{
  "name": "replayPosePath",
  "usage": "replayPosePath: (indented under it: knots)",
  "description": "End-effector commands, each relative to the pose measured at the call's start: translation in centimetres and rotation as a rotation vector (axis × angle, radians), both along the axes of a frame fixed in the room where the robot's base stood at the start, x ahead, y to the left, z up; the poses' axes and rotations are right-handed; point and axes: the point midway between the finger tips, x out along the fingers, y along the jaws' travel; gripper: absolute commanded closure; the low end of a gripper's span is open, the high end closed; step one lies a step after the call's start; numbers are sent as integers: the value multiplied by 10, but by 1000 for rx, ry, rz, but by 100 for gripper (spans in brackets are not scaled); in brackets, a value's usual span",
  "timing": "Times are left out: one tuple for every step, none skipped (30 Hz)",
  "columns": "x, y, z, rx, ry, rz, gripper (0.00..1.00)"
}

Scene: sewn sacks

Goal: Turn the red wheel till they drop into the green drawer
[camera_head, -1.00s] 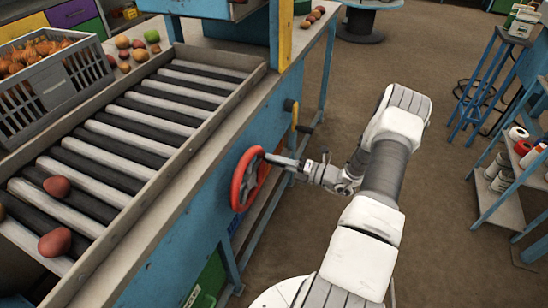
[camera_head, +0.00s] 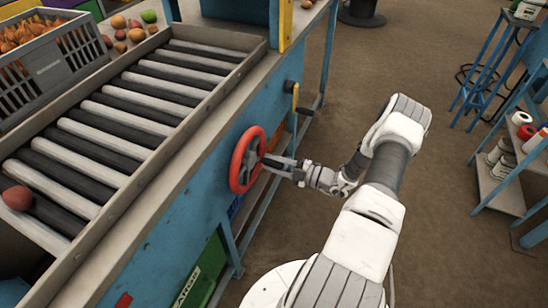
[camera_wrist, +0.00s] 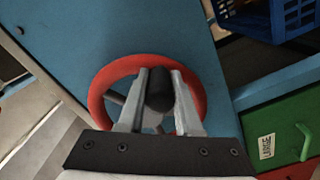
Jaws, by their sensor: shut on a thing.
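The red wheel (camera_head: 236,164) is mounted on the blue side panel of the roller conveyor (camera_head: 185,130). My gripper (camera_head: 270,161) reaches it from the right. In the wrist view, the gripper (camera_wrist: 160,90) is shut on the dark knob (camera_wrist: 160,88) of the red wheel (camera_wrist: 105,78), one finger on each side. One reddish fruit (camera_head: 17,198) lies on the rollers near the left picture edge. The green drawer (camera_head: 205,272) is low under the conveyor, partly cut off. The wrist view shows the green drawer (camera_wrist: 285,120) with a "LARGE" label; its inside is hidden.
A grey crate (camera_head: 45,75) of orange produce stands behind the conveyor, with several loose fruits (camera_head: 120,22) beside it. A yellow lever (camera_head: 295,97) sits beyond the wheel. A blue stool (camera_head: 488,75) and a shelf rack (camera_head: 500,190) stand right. The floor between is clear.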

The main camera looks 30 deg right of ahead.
Motion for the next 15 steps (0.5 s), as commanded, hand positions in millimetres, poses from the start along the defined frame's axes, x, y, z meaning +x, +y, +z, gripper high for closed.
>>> replayPosePath:
  knots:
    - [-3,2,-4,27,25,1,100]
    - [-4,3,-5,45,39,1,100]
    - [-5,4,-7,67,56,1,100]
    - [-5,5,-8,82,68,0,100]
    - [-6,6,-9,96,80,0,100]
    - [-7,7,-10,114,93,0,100]
    - [-8,8,-11,119,97,0,100]
    - [-8,9,-12,117,96,0,100]
    - [-9,10,-13,115,94,0,100]
    - [-10,11,-14,115,95,2,100]
    - [-10,12,-14,114,94,2,100]
    - [-11,13,-15,114,94,2,100]
    - [-12,13,-15,114,95,2,100]
    - [-12,14,-16,114,95,2,100]
    - [-12,15,-16,114,94,3,100]
